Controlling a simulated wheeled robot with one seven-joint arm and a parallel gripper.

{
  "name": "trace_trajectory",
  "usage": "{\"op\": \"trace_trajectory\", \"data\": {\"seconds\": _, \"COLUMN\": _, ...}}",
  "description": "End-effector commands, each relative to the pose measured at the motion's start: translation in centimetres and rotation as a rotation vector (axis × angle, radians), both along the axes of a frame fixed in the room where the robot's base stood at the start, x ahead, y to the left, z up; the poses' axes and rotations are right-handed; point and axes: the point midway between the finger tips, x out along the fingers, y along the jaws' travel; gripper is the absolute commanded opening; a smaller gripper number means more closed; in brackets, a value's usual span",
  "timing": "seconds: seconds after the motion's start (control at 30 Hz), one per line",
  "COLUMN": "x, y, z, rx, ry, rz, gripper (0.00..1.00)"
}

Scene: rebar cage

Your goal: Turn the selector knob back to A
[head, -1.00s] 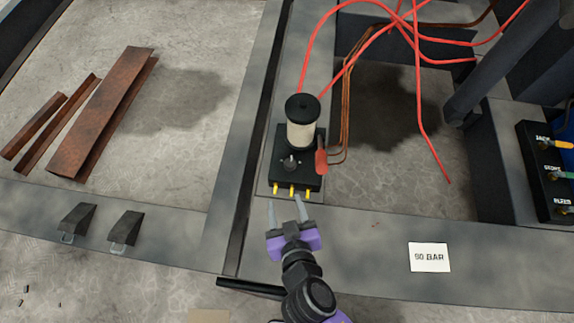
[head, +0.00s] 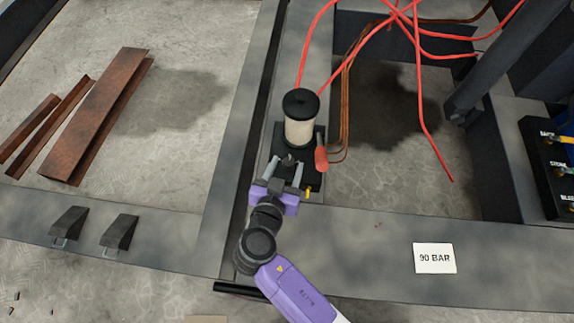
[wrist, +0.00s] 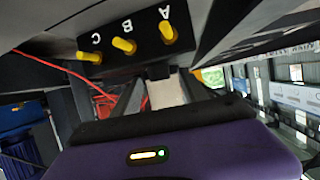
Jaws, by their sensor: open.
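The black valve block (head: 312,182) stands on the grey frame beam, with a cream cylinder with a black cap (head: 299,121) on it. The small dark selector knob (head: 289,160) is on the block's top, between my fingertips in the head view. My gripper (head: 286,165) is open, its two fingers either side of the knob; I cannot tell whether they touch it. In the wrist view the block's front (wrist: 120,32) shows yellow ports marked A, B and C. The knob does not show there, and its pointing direction is unclear.
Red hoses (head: 419,110) and copper pipes (head: 348,100) run behind. A white "90 BAR" card (head: 434,258) lies on the front beam. Rusty steel channels (head: 95,118) lie at left.

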Motion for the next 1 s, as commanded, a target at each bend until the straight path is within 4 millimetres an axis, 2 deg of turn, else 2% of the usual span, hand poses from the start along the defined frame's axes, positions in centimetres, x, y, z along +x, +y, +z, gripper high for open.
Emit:
{"op": "trace_trajectory", "data": {"seconds": 0.13, "x": 0.89, "y": -0.15, "z": -0.38, "rx": 0.001, "ry": 0.0, "rz": 0.0, "gripper": 0.51}}
{"op": "trace_trajectory", "data": {"seconds": 0.4, "x": 1.02, "y": -0.18, "z": -0.38, "rx": 0.0, "ry": 0.0, "rz": 0.001, "gripper": 0.51}}
{"op": "trace_trajectory", "data": {"seconds": 0.47, "x": 1.01, "y": -0.19, "z": -0.38, "rx": 0.0, "ry": 0.0, "rz": 0.001, "gripper": 0.41}}
{"op": "trace_trajectory", "data": {"seconds": 0.67, "x": 1.0, "y": -0.19, "z": -0.38, "rx": 0.0, "ry": 0.0, "rz": 0.001, "gripper": 0.02}}
{"op": "trace_trajectory", "data": {"seconds": 1.0, "x": 0.96, "y": -0.37, "z": -0.31, "rx": -0.001, "ry": 0.0, "rz": 0.029, "gripper": 0.0}}
